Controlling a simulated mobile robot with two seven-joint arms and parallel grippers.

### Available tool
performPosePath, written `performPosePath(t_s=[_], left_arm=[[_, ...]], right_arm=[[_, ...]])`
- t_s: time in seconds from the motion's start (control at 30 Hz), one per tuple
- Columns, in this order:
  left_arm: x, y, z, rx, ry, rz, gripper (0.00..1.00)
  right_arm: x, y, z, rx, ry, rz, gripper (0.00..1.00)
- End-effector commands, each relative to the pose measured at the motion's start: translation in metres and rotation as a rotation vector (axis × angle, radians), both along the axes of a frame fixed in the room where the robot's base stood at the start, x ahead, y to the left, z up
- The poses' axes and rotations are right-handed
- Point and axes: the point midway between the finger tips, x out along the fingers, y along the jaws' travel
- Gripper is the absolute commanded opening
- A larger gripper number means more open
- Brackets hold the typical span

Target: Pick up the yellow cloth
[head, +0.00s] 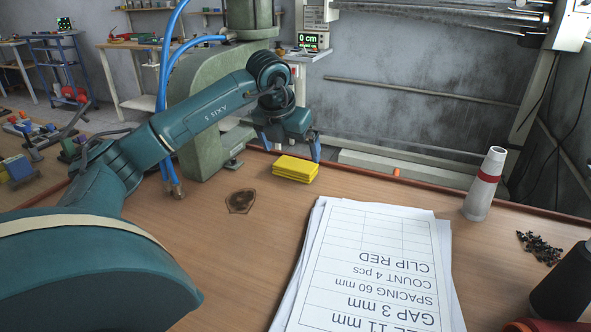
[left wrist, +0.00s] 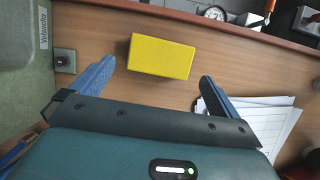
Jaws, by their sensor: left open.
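The yellow cloth (head: 295,168) is a folded, block-like stack lying on the wooden table near its back edge. It also shows in the left wrist view (left wrist: 161,57), ahead of and between the two blue fingers. My left gripper (head: 292,147) is open and empty, just above and behind the cloth in the head view. In the left wrist view its fingertips (left wrist: 157,74) stand apart on either side of the cloth, with gaps to both. My right gripper is not in view.
A stack of printed sheets (head: 365,265) lies right of the cloth. A grey cone with a red band (head: 485,184) and small dark parts (head: 539,246) are farther right. A green machine column (head: 205,100) stands left of the cloth. A dark stain (head: 240,201) marks the table.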

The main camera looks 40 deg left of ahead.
Motion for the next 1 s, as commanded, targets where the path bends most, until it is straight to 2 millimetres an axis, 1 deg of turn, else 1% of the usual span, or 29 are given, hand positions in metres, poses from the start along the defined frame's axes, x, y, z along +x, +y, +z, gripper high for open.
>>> performPosePath(t_s=[0.3,0.43,0.63,1.0], left_arm=[[0.016,0.004,-0.040,-0.002,0.004,0.001,1.00],[0.019,0.005,-0.047,-0.001,0.002,0.000,1.00],[0.019,0.005,-0.047,0.000,0.001,0.000,1.00],[0.019,0.005,-0.047,-0.001,0.001,0.000,0.70]], right_arm=[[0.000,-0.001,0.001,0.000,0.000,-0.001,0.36],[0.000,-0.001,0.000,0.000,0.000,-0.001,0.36],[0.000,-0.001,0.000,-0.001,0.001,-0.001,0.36],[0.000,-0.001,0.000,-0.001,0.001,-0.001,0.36]])
